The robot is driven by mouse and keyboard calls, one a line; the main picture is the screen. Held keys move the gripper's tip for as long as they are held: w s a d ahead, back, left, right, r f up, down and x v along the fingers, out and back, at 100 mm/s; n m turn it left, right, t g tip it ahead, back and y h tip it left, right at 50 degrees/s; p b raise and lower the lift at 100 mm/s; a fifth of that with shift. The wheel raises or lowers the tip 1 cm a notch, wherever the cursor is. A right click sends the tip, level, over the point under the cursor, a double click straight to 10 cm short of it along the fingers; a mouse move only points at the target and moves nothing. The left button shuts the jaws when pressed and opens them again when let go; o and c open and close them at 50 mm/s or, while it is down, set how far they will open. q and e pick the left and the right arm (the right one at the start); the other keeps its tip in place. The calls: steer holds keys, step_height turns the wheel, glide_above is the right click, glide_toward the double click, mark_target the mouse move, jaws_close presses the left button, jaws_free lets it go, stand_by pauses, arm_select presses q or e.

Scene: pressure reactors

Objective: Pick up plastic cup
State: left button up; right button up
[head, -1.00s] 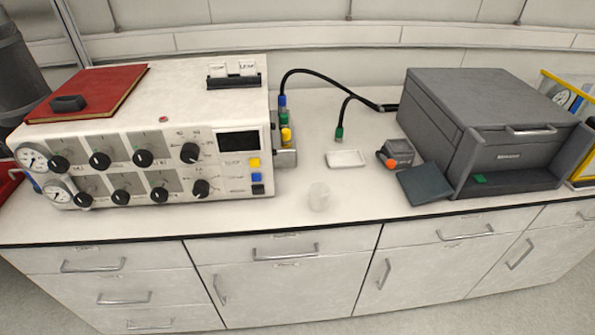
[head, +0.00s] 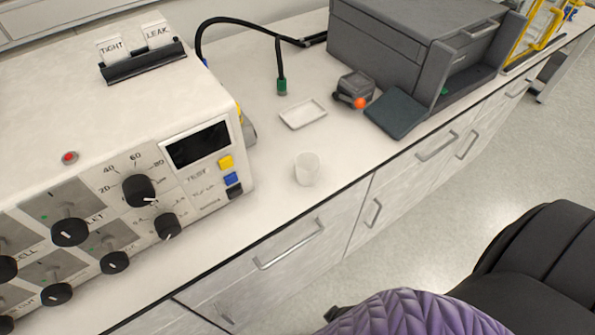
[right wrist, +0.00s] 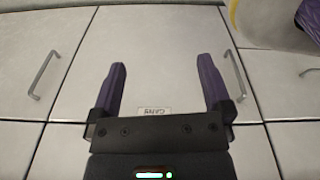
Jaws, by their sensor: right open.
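The plastic cup (head: 307,169) is small, whitish and translucent. In the head view it stands on the white counter (head: 265,215) near the front edge, right of the white control unit. My right gripper (right wrist: 160,85) shows in the right wrist view, with two purple fingers spread apart and nothing between them. It faces the cabinet doors below the counter, and the cup is not in that view. My left gripper is not in either view.
The control unit (head: 200,180) with knobs and buttons stands left of the cup. Behind the cup lie a shallow white tray (head: 303,114), a small grey device with an orange knob (head: 357,90) and a dark flat panel (head: 396,113). A large grey box (head: 415,45) stands at the back right.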

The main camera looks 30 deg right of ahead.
mark_target(311, 171)
steer(key=w+a+r+m+t+y+b, duration=0.3)
steer(key=w+r+m+t, duration=0.2)
steer(key=w+r+m, duration=0.3)
steer(key=w+a+r+m+t+y+b, duration=0.35)
steer(key=w+r+m, duration=0.35)
steer(key=r, duration=0.4)
steer(key=w+d+r+m+t+h, duration=0.15)
steer(key=d+m+t+h, duration=0.35)
steer(key=m, duration=0.8)
steer(key=w+d+r+m+t+h, duration=0.1)
steer(key=w+d+m+t+h, duration=0.2)
steer(key=d+m+h, duration=0.75)
steer(key=w+m+y, duration=0.1)
steer(key=w, duration=0.2)
steer(key=w+m+y, duration=0.1)
steer(key=w, duration=0.2)
steer(key=w+m+y, duration=0.1)
steer(key=w, duration=0.2)
steer(key=shift+w+d+f+m+g, duration=0.2)
steer(key=shift+w+f+m+g, duration=0.05)
steer(key=shift+w+g, duration=0.1)
steer(key=c, duration=1.1)
